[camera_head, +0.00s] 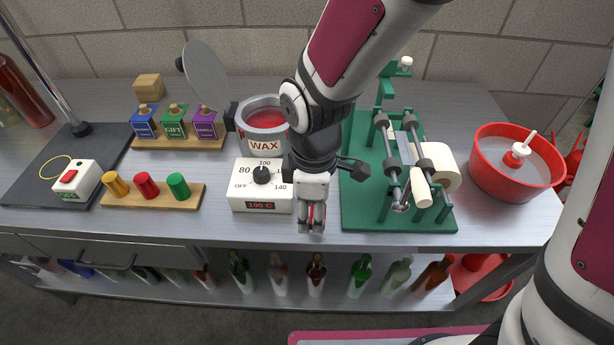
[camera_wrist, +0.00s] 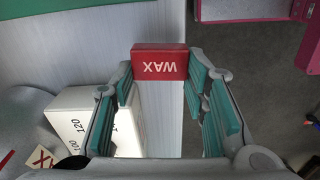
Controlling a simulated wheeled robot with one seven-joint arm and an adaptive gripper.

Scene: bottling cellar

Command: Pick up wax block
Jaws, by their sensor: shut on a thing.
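The wax block (camera_wrist: 160,64) is a small red block with white "WAX" lettering, upside down in the wrist view. My gripper (camera_wrist: 159,78) is shut on it, with a teal-padded finger at each side. In the head view my gripper (camera_head: 312,222) points down at the table's front edge, right of the white heater dial box. A strip of red shows between its fingers there, and most of the block is hidden. I cannot tell from the views how high the block is above the table.
Left of my gripper are the heater box (camera_head: 262,188) and the wax pot (camera_head: 263,125) with its lid raised. A green labelling stand (camera_head: 360,215) is close on the right, and a red basin (camera_head: 515,165) beyond it. Bottles stand on the shelf below.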

